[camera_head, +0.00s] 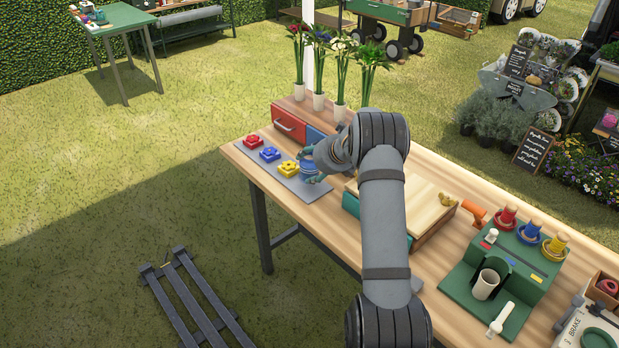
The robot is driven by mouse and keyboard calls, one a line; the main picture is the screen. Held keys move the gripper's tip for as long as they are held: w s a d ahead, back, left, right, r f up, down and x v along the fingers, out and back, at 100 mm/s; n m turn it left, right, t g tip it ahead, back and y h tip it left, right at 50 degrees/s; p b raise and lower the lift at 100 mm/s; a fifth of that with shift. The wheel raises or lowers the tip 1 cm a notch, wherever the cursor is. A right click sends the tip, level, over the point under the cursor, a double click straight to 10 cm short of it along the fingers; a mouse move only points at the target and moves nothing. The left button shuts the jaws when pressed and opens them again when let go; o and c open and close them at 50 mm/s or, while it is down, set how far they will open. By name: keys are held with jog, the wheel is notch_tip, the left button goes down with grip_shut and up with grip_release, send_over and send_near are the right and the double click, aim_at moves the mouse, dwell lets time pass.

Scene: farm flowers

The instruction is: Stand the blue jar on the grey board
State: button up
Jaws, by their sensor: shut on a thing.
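The grey board (300,188) lies along the left front part of the wooden table. The blue jar (308,169) is at the board's right end, partly hidden by my gripper and arm. My gripper (310,164) is shut on the blue jar, with teal fingers showing beside it. The jar looks upright, over or on the board; I cannot tell whether its base touches.
Red (253,141), blue (270,154) and yellow (289,168) pieces stand in a row on the board, left of the jar. Drawers (290,125) and flower vases (319,100) stand behind. A wooden box (425,210) and a green stand (500,275) are to the right.

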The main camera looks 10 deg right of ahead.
aim_at(314, 174)
jog(key=shift+f+b, duration=0.4)
jog(key=shift+f, duration=1.3)
jog(key=shift+f, duration=0.1)
jog(key=o, duration=1.4)
jog(key=shift+o, duration=0.2)
jog(key=v, duration=1.2)
jog(key=shift+b, duration=0.3)
